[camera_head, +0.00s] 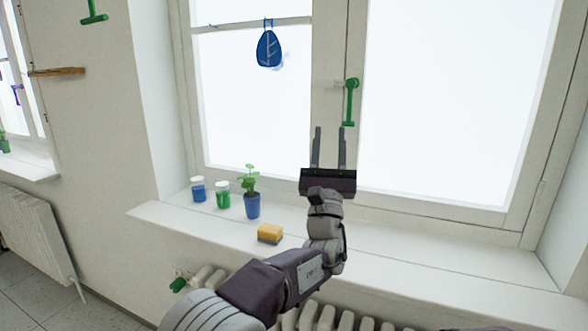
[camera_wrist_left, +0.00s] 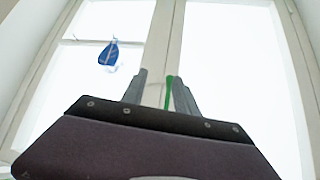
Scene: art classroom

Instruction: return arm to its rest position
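My left arm (camera_head: 285,283) comes in from below in the head view and is bent upward over the windowsill. My left gripper (camera_head: 329,132) points up in front of the window frame, below the green window handle (camera_head: 350,102). Its two fingers are apart with nothing visible between them that it holds. In the left wrist view the fingers (camera_wrist_left: 158,78) are also apart, and the green handle (camera_wrist_left: 169,92) shows behind them, near the right finger. My right gripper is in neither view.
A radiator (camera_head: 325,318) is below. The sill's right side is clear.

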